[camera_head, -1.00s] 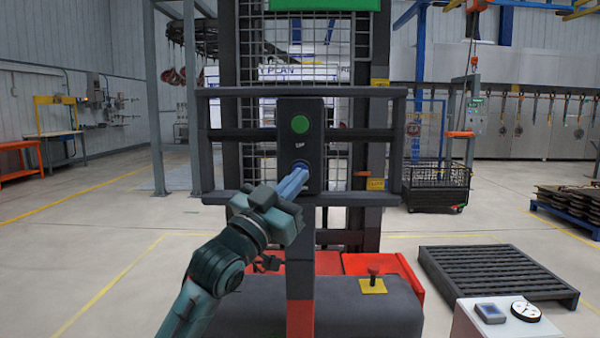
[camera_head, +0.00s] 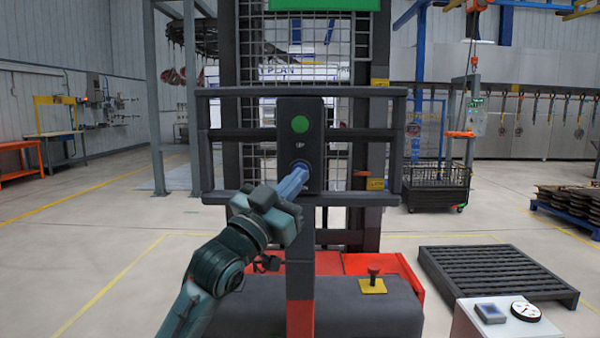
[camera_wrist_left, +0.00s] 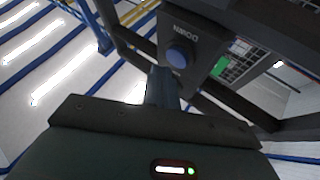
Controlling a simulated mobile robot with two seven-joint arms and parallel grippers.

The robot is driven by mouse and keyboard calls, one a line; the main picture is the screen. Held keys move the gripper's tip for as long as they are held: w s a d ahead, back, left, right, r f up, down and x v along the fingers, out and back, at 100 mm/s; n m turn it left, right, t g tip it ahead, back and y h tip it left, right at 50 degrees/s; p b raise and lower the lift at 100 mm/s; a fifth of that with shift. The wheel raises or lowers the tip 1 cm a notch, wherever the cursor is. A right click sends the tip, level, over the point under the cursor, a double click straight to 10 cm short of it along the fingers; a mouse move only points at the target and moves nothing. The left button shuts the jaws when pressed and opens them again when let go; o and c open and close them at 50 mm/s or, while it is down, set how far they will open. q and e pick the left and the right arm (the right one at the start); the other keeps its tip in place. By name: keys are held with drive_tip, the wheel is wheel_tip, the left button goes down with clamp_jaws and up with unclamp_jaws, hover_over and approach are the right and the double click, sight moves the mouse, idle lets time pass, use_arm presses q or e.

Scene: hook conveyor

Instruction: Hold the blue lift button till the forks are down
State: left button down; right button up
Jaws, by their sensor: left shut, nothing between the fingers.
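The blue button (camera_wrist_left: 180,57) is round and sits on a dark panel beside the word DOWN in the left wrist view. In the head view its dark panel (camera_head: 315,150) stands upright with a green button (camera_head: 300,124) above, and my fingers mostly cover the blue one. My left gripper (camera_head: 301,171) is shut and empty, its fingertips at the blue button. In the wrist view the fingertips (camera_wrist_left: 161,72) overlap the button's lower left edge; I cannot tell whether they press it. The forks cannot be made out. My right gripper is out of view.
A dark lift frame with rails (camera_head: 240,92) surrounds the panel. A red knob on a yellow plate (camera_head: 373,286) stands on the lift's base. A dark pallet (camera_head: 495,275) lies at right, near a white stand (camera_head: 500,322). The floor at left is open.

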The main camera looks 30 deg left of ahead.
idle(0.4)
use_arm(q)
drive_tip(key=shift+w+a, duration=0.25)
drive_tip(key=shift+w, duration=0.15)
drive_tip(key=shift+w+a+p, duration=0.2)
drive_tip(key=shift+w+p, duration=0.15)
idle(2.1)
drive_tip(key=shift+s+d, duration=0.1)
drive_tip(key=shift+s, duration=0.05)
drive_tip(key=shift+s+d, duration=0.35)
drive_tip(key=shift+s, duration=0.2)
drive_tip(key=s+d, duration=0.1)
drive_tip(key=s, duration=0.2)
drive_tip(key=s+d+p, duration=0.1)
drive_tip(key=shift+s+d, duration=0.15)
drive_tip(key=shift+d, duration=0.15)
idle(1.0)
